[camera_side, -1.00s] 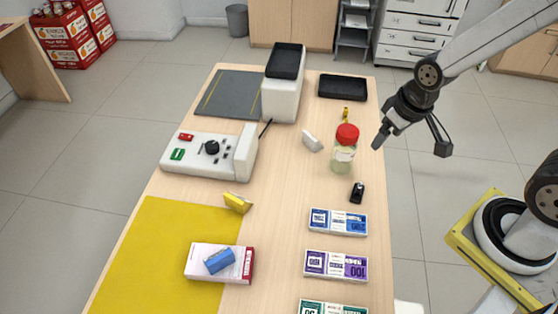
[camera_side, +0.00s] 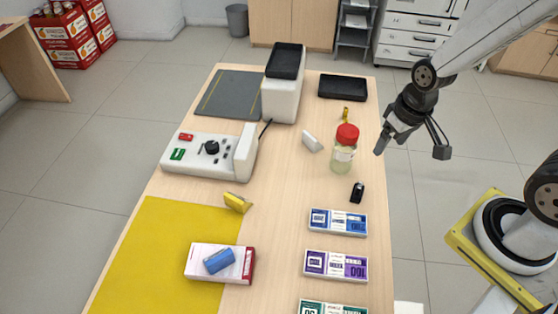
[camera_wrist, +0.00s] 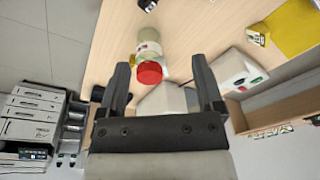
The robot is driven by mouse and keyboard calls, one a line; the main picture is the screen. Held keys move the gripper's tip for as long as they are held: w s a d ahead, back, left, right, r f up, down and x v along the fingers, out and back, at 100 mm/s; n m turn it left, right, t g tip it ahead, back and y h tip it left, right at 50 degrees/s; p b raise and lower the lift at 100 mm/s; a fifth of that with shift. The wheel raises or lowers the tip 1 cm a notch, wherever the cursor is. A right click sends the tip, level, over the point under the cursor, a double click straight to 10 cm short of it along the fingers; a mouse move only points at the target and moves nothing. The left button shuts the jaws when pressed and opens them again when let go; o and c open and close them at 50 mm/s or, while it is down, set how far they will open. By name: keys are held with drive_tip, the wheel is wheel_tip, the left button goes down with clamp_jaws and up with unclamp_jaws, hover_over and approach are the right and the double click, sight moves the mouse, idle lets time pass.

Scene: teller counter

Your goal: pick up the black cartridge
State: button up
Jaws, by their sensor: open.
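A small black object (camera_side: 357,192), which looks like the black cartridge, lies on the counter in front of the red-lidded jar (camera_side: 343,150). It shows partly at the top edge of the wrist view (camera_wrist: 147,4). My gripper (camera_side: 411,150) is open and empty, past the counter's right edge in the side view, up and to the right of the black object and apart from it. In the wrist view my gripper (camera_wrist: 162,72) has its fingers spread, with the jar's red lid (camera_wrist: 149,72) seen between them.
The counter (camera_side: 290,185) holds several banknote bundles, including a blue one (camera_side: 338,222) and a purple one (camera_side: 336,265) in front of the black object. A black tray (camera_side: 342,88) lies at the back, and a small white block (camera_side: 312,141) stands left of the jar.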

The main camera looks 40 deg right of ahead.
drive_tip(key=s+f+m+g+y, duration=0.4)
drive_tip(key=f+m, duration=0.1)
drive_tip(key=f, duration=0.1)
drive_tip(key=m+t+y, duration=0.3)
drive_tip(key=m+t, duration=1.1)
drive_tip(key=m, duration=0.9)
approach(350, 194)
drive_tip(key=w+r, duration=0.1)
drive_tip(key=a+r, duration=0.1)
drive_tip(key=r, duration=0.1)
drive_tip(key=shift+w+a, duration=0.2)
drive_tip(key=shift+w, duration=0.2)
drive_tip(key=shift+d+f, duration=0.3)
drive_tip(key=shift+f, duration=0.05)
drive_tip(key=shift+w+a, duration=0.1)
drive_tip(key=shift+x, duration=1.15)
drive_tip(key=shift+a+f, duration=0.1)
drive_tip(key=shift+x, duration=2.55)
